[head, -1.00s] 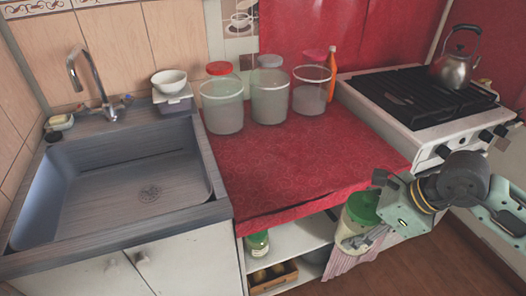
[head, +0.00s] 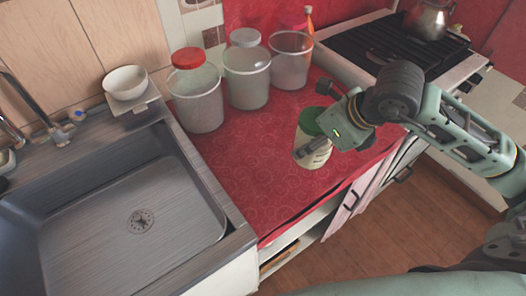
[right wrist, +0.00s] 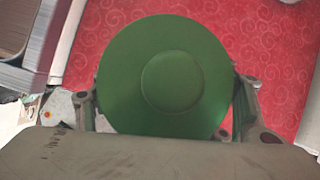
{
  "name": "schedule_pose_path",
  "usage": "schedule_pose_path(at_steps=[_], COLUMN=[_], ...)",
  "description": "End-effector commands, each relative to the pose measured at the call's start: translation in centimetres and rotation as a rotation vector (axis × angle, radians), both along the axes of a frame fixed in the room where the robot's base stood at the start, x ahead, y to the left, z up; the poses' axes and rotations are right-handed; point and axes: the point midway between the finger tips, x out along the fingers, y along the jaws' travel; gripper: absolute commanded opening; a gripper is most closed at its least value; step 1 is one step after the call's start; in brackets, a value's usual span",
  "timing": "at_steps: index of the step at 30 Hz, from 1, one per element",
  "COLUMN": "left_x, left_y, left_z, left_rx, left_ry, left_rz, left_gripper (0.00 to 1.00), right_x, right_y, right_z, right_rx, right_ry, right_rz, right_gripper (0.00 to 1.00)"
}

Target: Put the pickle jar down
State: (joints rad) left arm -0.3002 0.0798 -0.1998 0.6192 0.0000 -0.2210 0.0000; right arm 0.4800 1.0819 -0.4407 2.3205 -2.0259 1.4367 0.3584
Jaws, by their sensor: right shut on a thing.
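The pickle jar (head: 307,144), pale with a green lid, is upright over the right part of the red oilcloth counter (head: 262,190). My right gripper (head: 318,148) is shut on it from the right, near the front edge. In the right wrist view the jar's round green lid (right wrist: 165,75) fills the middle, with the gripper's fingers on both sides. The lid hides the jar's body there. Whether the jar's base touches the cloth or hangs just above it, I cannot tell. My left gripper is not in view.
Three large clear canisters stand at the back: a red-lidded one (head: 196,100), a grey-lidded one (head: 246,78) and a pink-lidded one (head: 291,62). A sink (head: 125,215) is left, a stove (head: 385,55) right. The counter's front middle is clear.

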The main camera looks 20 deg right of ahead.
Motion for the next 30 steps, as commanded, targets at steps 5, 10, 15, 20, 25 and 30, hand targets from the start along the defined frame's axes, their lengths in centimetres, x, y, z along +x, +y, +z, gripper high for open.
schedule_pose_path(at_steps=[5,10,15,20,25,30], left_x=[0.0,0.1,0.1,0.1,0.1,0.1], left_y=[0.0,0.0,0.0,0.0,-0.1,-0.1], left_z=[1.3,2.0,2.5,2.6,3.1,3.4], left_rx=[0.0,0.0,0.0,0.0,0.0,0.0], left_ry=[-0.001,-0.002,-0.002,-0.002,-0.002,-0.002], left_rz=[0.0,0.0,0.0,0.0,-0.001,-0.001], left_gripper=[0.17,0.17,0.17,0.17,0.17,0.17], right_x=[2.3,4.5,6.0,6.5,6.4,6.6], right_y=[3.2,5.8,7.5,8.1,8.1,8.1], right_z=[-1.6,-3.7,-5.3,-6.0,-8.1,-9.7], right_rx=[0.008,0.008,0.005,0.003,0.001,0.003], right_ry=[-0.003,-0.004,-0.003,-0.004,0.001,-0.004], right_rz=[0.007,0.004,0.004,0.003,0.003,0.003], right_gripper=[0.12,0.12,0.12,0.12,0.12,0.12])
